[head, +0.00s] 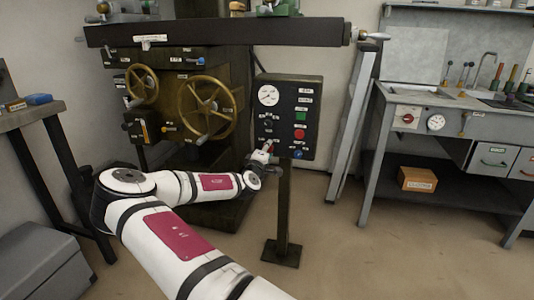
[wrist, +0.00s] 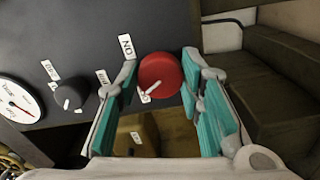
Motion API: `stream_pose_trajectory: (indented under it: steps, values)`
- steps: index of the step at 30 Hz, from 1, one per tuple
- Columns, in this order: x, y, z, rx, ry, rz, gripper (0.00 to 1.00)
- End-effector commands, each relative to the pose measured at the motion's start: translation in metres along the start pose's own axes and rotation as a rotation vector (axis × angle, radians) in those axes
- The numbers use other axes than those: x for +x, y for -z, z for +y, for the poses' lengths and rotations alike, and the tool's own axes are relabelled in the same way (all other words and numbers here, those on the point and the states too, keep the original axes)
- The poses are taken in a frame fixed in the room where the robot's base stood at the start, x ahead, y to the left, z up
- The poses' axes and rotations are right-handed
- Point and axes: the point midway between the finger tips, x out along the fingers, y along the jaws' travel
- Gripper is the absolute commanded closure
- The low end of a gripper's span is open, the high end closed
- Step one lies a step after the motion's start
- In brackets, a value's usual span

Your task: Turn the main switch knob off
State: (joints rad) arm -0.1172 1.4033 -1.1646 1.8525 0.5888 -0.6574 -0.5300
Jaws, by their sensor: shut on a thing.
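The main switch knob is most likely the red round knob (wrist: 162,72) with a white pointer line, on the dark face of the control panel (head: 313,100). My gripper (head: 265,157) is at the panel's lower left in the head view and largely covers the knob there. In the wrist view, its two teal-padded fingers stand on either side of the red knob, closed on it. An "ON" label (wrist: 126,46) sits to the knob's upper left. The pointer line slants toward the lower left, near another small label partly hidden by the knob.
A black knob (wrist: 68,97) and a white dial gauge (wrist: 17,102) are on the same panel. A green button (head: 300,116) and a red button (head: 300,133) are to the right of my gripper. A machine with brass handwheels (head: 207,108) stands close on the left.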

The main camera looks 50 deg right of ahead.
Motion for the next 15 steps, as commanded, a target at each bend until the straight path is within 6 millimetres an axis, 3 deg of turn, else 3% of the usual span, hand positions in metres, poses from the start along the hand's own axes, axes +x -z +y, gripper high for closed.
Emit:
stream_pose_trajectory:
  steps: [15]
  values:
    - [-0.0007, -0.0003, -0.002, -0.233, 0.004, -0.001, 0.94]
